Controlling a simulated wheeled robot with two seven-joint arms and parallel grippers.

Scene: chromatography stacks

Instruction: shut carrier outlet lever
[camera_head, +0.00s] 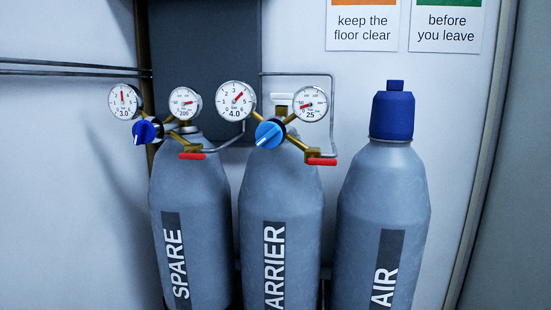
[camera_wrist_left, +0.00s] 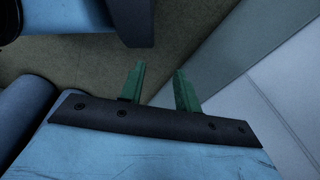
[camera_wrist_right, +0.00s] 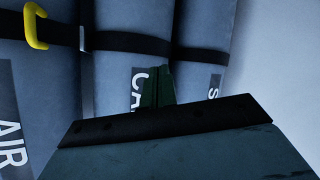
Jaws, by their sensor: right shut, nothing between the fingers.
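The carrier cylinder (camera_head: 280,200) stands in the middle of the head view, with its label partly cut off below. Its regulator has a blue knob (camera_head: 270,133), a dial reading about 4 (camera_head: 235,100) and a second dial (camera_head: 310,104). The carrier outlet lever (camera_head: 322,161) is a short red handle at the end of the brass outlet, lying nearly level. No gripper shows in the head view. In the right wrist view my right gripper (camera_wrist_right: 157,75) is shut and empty, in front of the carrier cylinder's label. In the left wrist view my left gripper (camera_wrist_left: 160,70) is open and empty.
The spare cylinder (camera_head: 189,200) at left has a similar regulator and red lever (camera_head: 191,156). The air cylinder (camera_head: 383,205) at right wears a blue cap (camera_head: 392,112). A dark strap (camera_wrist_right: 125,42) with a yellow hook (camera_wrist_right: 35,27) crosses the cylinders. Thin pipes run along the wall.

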